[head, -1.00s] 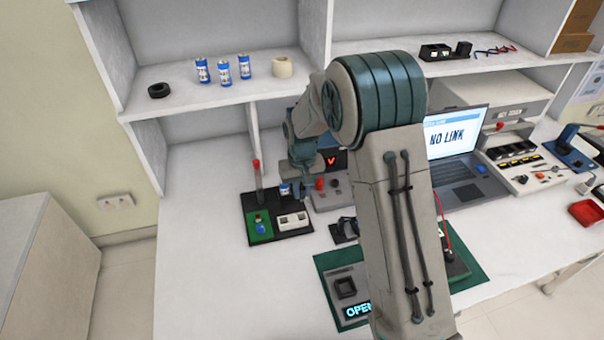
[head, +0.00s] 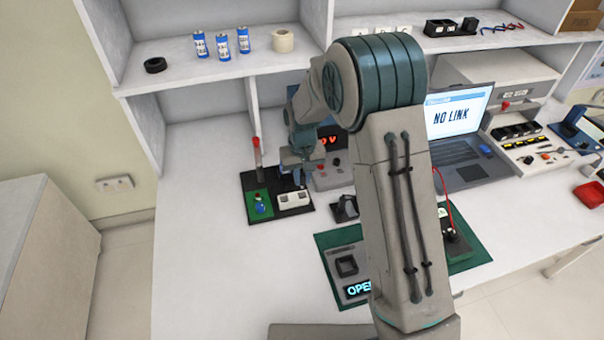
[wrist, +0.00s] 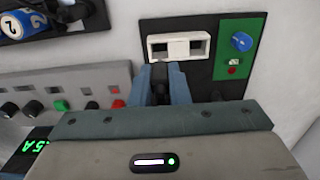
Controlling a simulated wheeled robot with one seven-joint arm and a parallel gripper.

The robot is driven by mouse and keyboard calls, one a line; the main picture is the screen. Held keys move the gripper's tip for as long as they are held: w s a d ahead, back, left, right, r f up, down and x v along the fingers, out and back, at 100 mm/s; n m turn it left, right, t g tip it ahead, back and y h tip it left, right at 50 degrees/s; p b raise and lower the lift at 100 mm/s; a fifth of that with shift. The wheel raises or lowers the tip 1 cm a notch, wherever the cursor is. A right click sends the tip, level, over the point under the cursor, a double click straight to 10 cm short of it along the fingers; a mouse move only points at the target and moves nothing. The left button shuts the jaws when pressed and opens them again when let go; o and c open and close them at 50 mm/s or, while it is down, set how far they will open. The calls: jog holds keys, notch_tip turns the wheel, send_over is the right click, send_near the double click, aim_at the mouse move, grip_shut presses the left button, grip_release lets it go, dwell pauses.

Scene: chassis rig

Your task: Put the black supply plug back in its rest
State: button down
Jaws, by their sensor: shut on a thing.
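My gripper (wrist: 161,82) is shut on a dark piece, the black plug (wrist: 160,92), which shows between the blue-grey fingers and is mostly hidden by them. In the wrist view the fingertips are just at the near edge of a white block (wrist: 178,36) with two dark openings, below its left one. I cannot tell whether the plug touches the block. In the head view my gripper (head: 299,178) hangs over the same white block (head: 293,199), and the plug cannot be made out. The block stands on a black board (head: 297,212); no other plug rest is clear.
A green panel (head: 264,208) with a blue knob is beside the block, with a red-tipped post (head: 257,155) behind. The supply box (head: 332,172) with knobs and display is close on the right. A blue battery (wrist: 22,22) lies in a black holder. The front left bench is clear.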

aim_at(302, 184)
jog(key=shift+f+b, duration=0.45)
jog(key=shift+f, duration=0.6)
jog(key=shift+f+b, duration=0.55)
jog(key=shift+b, duration=0.2)
dwell(1.0)
